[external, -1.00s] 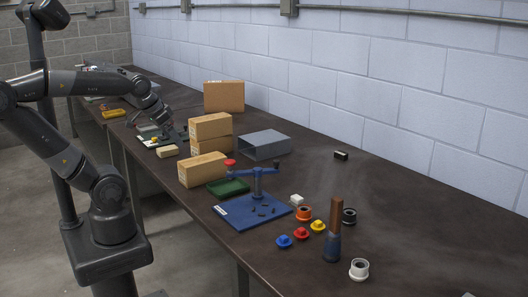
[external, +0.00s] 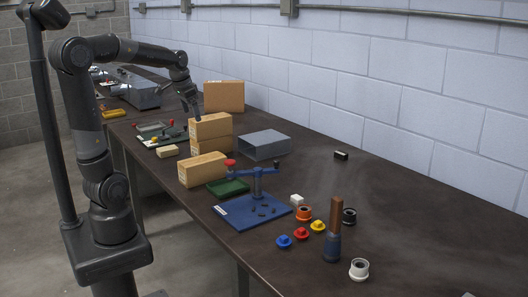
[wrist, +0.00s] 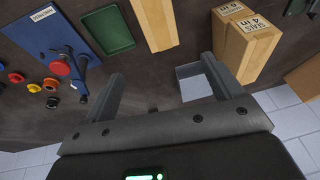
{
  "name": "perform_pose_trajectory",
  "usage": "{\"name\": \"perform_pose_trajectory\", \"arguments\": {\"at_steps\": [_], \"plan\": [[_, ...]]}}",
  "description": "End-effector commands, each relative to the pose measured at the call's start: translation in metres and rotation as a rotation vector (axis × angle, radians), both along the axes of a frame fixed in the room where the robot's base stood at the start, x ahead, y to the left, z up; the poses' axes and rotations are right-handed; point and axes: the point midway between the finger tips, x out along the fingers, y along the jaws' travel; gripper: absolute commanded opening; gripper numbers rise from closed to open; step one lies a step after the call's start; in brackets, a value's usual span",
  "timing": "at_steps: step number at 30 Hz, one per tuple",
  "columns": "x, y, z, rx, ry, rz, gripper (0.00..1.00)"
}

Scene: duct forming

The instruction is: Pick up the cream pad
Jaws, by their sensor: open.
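A small cream block (external: 167,151), which looks like the cream pad, lies flat on the dark table at the left, in front of a dark board. I cannot make it out in the wrist view. My gripper (external: 191,110) is raised above the table, by the top of the stacked cardboard boxes, to the right of and higher than the cream block. In the wrist view my gripper (wrist: 162,68) has its two fingers wide apart with nothing between them.
Stacked cardboard boxes (external: 210,127) stand right of the cream block. A grey open duct (external: 265,146), green tray (external: 228,187) and blue press (external: 254,212) are farther right. A dark board (external: 165,138) with parts lies behind the block.

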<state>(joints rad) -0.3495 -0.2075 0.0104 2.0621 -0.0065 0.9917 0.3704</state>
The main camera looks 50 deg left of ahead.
Motion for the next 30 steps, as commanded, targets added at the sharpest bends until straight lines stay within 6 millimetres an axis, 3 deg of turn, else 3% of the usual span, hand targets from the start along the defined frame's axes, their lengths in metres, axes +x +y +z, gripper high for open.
{"name": "perform_pose_trajectory", "arguments": {"at_steps": [6, 13, 21, 25, 30], "plan": [[0.038, 0.085, -0.021, -0.001, 0.084, 0.009, 0.85], [0.057, 0.183, -0.058, -0.018, 0.163, 0.008, 0.85], [0.048, 0.299, -0.121, -0.060, 0.241, -0.001, 0.85], [0.037, 0.338, -0.148, -0.081, 0.265, -0.007, 0.85], [0.028, 0.363, -0.166, -0.093, 0.278, -0.015, 0.85]]}}
